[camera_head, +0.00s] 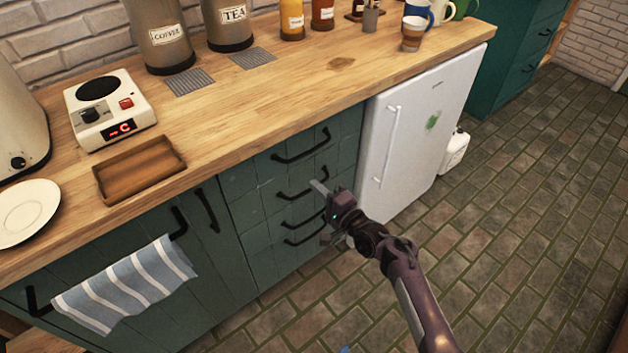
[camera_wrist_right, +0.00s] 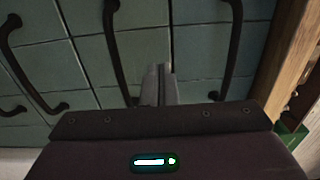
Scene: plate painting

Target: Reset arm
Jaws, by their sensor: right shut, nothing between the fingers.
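My right arm comes in from the lower right in the head view. Its gripper (camera_head: 320,188) is in front of the green drawer fronts, near the dark drawer handles (camera_head: 300,190). In the right wrist view the gripper fingers (camera_wrist_right: 160,72) are together and empty, pointing at the green drawer fronts, with dark handles (camera_wrist_right: 116,40) on both sides. I cannot tell whether the fingertips touch the drawers. My left gripper is in neither view.
The wooden counter (camera_head: 250,110) holds a white scale (camera_head: 110,108), a wooden tray (camera_head: 140,170), a white plate (camera_head: 28,208), canisters and cups. A striped towel (camera_head: 125,285) hangs at the lower left. A white fridge (camera_head: 415,135) stands right of the drawers. The tiled floor (camera_head: 530,200) is open at right.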

